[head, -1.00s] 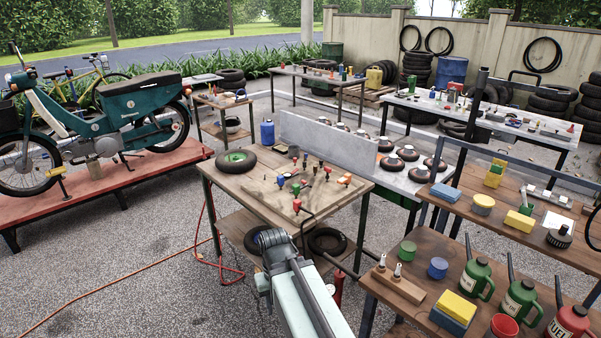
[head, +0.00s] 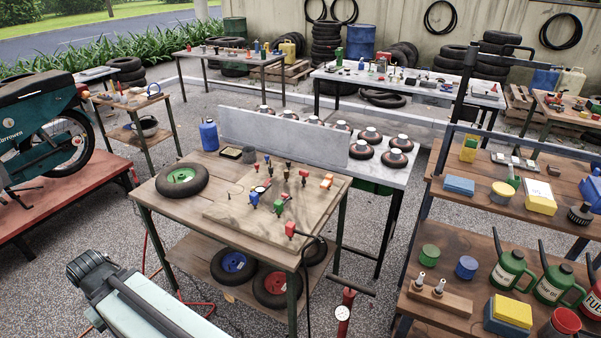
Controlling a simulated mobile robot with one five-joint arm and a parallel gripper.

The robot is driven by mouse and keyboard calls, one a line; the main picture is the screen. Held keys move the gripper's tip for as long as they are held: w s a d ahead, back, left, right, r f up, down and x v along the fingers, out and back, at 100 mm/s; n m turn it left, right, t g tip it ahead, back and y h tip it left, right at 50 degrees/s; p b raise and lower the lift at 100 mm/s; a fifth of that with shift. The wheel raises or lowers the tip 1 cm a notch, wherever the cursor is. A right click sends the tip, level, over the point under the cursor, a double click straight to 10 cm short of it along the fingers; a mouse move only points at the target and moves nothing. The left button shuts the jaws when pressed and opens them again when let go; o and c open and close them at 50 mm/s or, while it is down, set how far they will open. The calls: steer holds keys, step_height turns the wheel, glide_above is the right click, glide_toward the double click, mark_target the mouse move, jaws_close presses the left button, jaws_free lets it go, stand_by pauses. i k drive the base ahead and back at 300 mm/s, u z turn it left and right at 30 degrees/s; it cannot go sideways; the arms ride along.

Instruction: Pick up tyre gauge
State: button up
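A wooden work table (head: 160,203) stands in the middle of the head view. On it lies a wooden board (head: 232,215) with several small fittings in red, blue, green, black and orange. A small round dial-like piece (head: 260,189) sits among them and may be the tyre gauge; it is too small to be sure. My arm (head: 150,308) reaches in at the lower left, short of the table. Its fingers do not show, so I cannot see my gripper's state.
A small wheel (head: 182,180) lies on the table's left end. A floor pump with a dial (head: 342,313) stands at the table's front right corner. A bench with oil cans (head: 510,272) is at right, a red platform (head: 60,215) at left. Gravel lies open between platform and table.

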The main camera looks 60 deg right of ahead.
mark_target(328, 182)
steer(key=z, duration=0.3)
steer(key=i, duration=0.95)
steer(key=z, duration=0.7)
steer(key=k, duration=0.75)
steer(key=z, duration=0.2)
steer(key=i, duration=1.25)
steer(key=u, duration=0.1)
